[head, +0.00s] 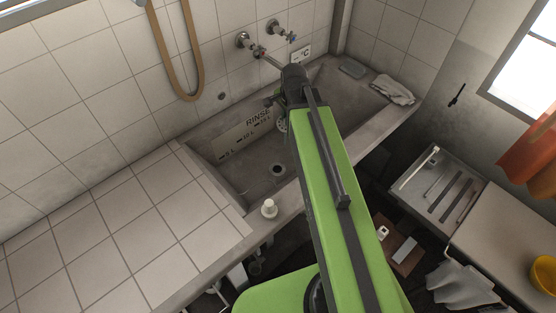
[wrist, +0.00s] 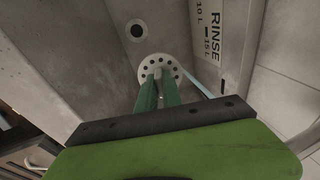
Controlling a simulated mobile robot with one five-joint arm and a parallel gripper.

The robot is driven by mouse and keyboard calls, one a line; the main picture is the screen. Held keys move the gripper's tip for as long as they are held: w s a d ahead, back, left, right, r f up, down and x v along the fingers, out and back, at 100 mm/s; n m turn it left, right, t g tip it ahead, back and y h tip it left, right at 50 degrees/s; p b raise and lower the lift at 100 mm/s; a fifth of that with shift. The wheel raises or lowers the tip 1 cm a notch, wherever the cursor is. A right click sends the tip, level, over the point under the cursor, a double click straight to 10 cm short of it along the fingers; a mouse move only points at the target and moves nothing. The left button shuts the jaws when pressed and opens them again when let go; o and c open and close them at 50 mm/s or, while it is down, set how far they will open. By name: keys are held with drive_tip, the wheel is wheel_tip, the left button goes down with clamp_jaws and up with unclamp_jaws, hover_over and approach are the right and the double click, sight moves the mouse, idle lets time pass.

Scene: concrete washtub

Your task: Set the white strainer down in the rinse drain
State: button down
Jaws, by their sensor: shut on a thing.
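The white strainer (wrist: 150,61) is a round disc with a ring of dark holes. In the wrist view my gripper (wrist: 158,80) is shut on it with two green fingers. Its pale edge (head: 283,125) shows in the head view beside my arm, which hides most of it and my fingers. The rinse drain (head: 278,169) is a dark round hole in the floor of the tub's RINSE side. In the wrist view the drain (wrist: 137,30) appears beyond the strainer, slightly left, uncovered. The strainer is apart from the drain.
The concrete tub (head: 213,180) has a RINSE scale on its wall. A small white object (head: 269,208) stands on the front rim. Taps (head: 245,40) and a hose (head: 180,90) are on the wall. A folded cloth (head: 393,89) lies on the right rim. The tiled counter (head: 100,240) is clear.

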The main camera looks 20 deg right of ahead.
drive_tip(key=a+f+g+b, duration=0.3)
drive_tip(key=a+f+b, duration=0.1)
drive_tip(key=f+b, duration=0.8)
wheel_tip(320, 180, down, 3)
drive_tip(key=shift+f, duration=0.1)
wheel_tip(320, 180, down, 10)
drive_tip(key=b, duration=1)
drive_tip(key=shift+s+f+b, duration=0.1)
drive_tip(key=shift+f+b, duration=0.15)
drive_tip(key=shift+b, duration=0.05)
drive_tip(key=shift+r, duration=0.25)
drive_tip(key=shift+f, duration=0.2)
drive_tip(key=c, duration=1.5)
unclamp_jaws()
